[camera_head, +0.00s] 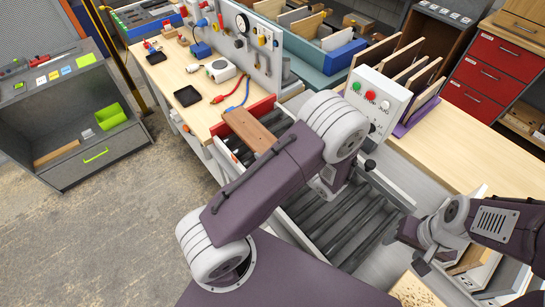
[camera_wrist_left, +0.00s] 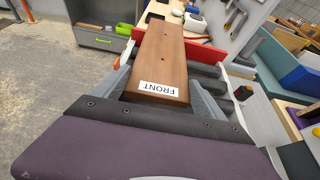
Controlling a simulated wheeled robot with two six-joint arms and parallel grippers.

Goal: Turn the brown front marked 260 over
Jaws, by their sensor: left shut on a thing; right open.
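The brown front (camera_head: 250,128) reaches out past my left arm over the roller conveyor (camera_head: 345,215), near a red end stop (camera_head: 262,108). In the left wrist view the brown front (camera_wrist_left: 168,52) has a white label reading FRONT, upside down in the picture, and small dark holes. No 260 marking shows. My left gripper (camera_wrist_left: 163,92) is shut on the near end of the front, grey fingers on both sides. In the head view my left arm hides that grip. My right gripper (camera_head: 412,248) is open and empty at the lower right, beside the conveyor.
A white button box (camera_head: 378,98) and a rack of upright boards (camera_head: 408,65) stand beyond the conveyor. A wooden bench (camera_head: 160,75) with tools, black trays and cables lies at the upper left. A grey cabinet (camera_head: 75,120) stands far left, with open floor before it.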

